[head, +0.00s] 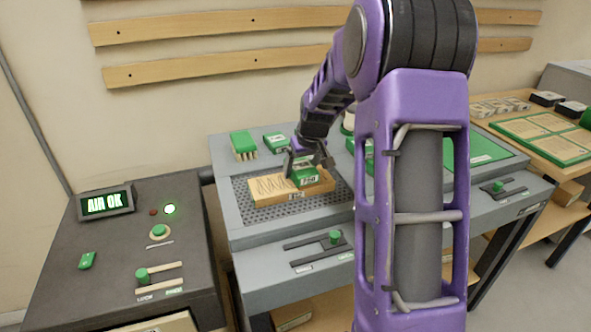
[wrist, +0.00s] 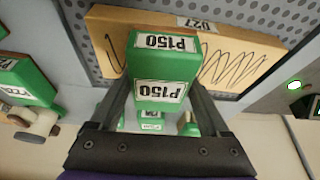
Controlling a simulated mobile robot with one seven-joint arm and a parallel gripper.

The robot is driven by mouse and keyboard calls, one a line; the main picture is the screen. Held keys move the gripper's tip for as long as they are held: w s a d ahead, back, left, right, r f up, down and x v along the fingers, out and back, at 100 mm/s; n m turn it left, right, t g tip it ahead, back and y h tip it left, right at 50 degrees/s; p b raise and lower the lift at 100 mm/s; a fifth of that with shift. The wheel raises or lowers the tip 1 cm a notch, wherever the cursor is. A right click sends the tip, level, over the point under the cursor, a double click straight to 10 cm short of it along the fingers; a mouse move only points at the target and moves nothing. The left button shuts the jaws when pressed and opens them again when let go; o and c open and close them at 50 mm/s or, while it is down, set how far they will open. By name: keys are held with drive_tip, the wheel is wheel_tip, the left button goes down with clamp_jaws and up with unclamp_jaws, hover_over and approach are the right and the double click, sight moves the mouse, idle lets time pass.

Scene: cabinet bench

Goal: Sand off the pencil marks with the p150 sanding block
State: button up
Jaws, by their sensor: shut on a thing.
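My gripper (head: 307,162) is shut on the green P150 sanding block (head: 305,177). In the wrist view the block (wrist: 163,68) sits between the two dark fingers (wrist: 161,98), with P150 labels on two faces. A wooden board (head: 325,184) lies on the perforated grey panel under the block. Dark pencil scribbles (head: 268,187) cover its left part in the head view; they also show in the wrist view (wrist: 235,66) at right, with a few strokes left of the block. The block is over the board's middle; I cannot tell whether it touches. The block hides part of the board.
A green brush (head: 243,145) and another green block (head: 276,141) stand behind the perforated panel (head: 262,213). A dark console (head: 140,245) at left has an "AIR OK" display (head: 106,203) and a lit green lamp (head: 169,209). A slider (head: 333,238) sits on the bench front.

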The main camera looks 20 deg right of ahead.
sight(269, 180)
drive_tip(key=shift+w+d+f, duration=0.1)
drive_tip(key=shift+w+d, duration=0.1)
drive_tip(key=shift+d, duration=1.25)
drive_tip(key=shift+w+d+f, duration=0.1)
drive_tip(key=shift+w+d, duration=0.05)
drive_tip(key=shift+d, duration=1.25)
drive_tip(key=shift+w+a+r, duration=0.1)
drive_tip(key=shift+a+r, duration=0.05)
drive_tip(key=shift+a, duration=8.5)
drive_tip(key=shift+d, duration=3.55)
drive_tip(key=shift+d+r, duration=0.2)
drive_tip(key=shift+d, duration=3.1)
drive_tip(key=shift+d+f, duration=0.1)
drive_tip(key=shift+d, duration=1.6)
